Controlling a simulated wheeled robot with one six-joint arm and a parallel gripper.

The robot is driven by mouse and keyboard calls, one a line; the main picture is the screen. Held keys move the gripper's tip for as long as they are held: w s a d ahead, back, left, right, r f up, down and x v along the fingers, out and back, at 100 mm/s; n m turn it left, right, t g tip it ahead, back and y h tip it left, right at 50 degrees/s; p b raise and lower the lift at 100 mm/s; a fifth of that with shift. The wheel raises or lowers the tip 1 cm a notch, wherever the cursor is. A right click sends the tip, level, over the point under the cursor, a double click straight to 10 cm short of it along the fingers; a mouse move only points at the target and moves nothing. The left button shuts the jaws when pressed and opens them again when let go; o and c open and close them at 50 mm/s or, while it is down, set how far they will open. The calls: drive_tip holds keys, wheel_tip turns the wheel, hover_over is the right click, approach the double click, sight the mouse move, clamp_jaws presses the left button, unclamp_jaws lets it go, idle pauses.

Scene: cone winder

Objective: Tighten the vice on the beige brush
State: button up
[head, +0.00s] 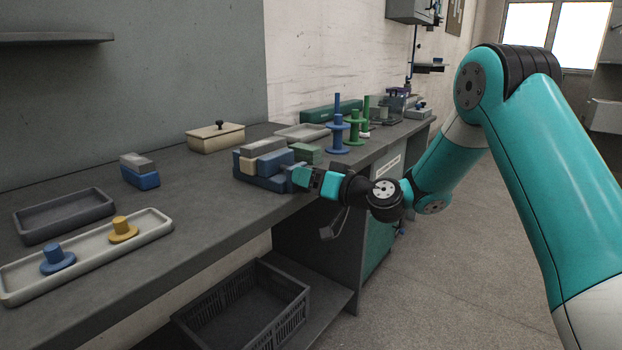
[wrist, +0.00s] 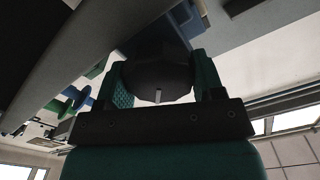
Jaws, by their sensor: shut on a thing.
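The blue vice (head: 262,183) sits at the front edge of the bench in the head view. A block with a beige side (head: 247,164) and a grey top, which looks like the beige brush, sits between its jaws. Whether the jaws press on it I cannot tell. My gripper (head: 302,178) is at the right end of the vice, level with it. In the wrist view my gripper (wrist: 155,88) is shut on a dark round knob (wrist: 155,75), which looks like the vice's handle. In the head view my fingers hide the knob.
A blue-and-grey block (head: 140,172), a beige lidded box (head: 216,137) and a green block (head: 306,153) stand on the bench. Blue (head: 338,137) and green (head: 355,128) spindles stand further right. A pale tray (head: 90,258) lies at the near left. A black crate (head: 245,310) is below.

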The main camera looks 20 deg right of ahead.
drive_tip(key=shift+d, duration=0.15)
drive_tip(key=o, duration=0.8)
drive_tip(key=shift+o, duration=0.6)
drive_tip(key=b+v, duration=0.8)
drive_tip(key=v, duration=0.9)
drive_tip(key=shift+b, duration=0.3)
drive_tip(key=shift+s+r, duration=0.1)
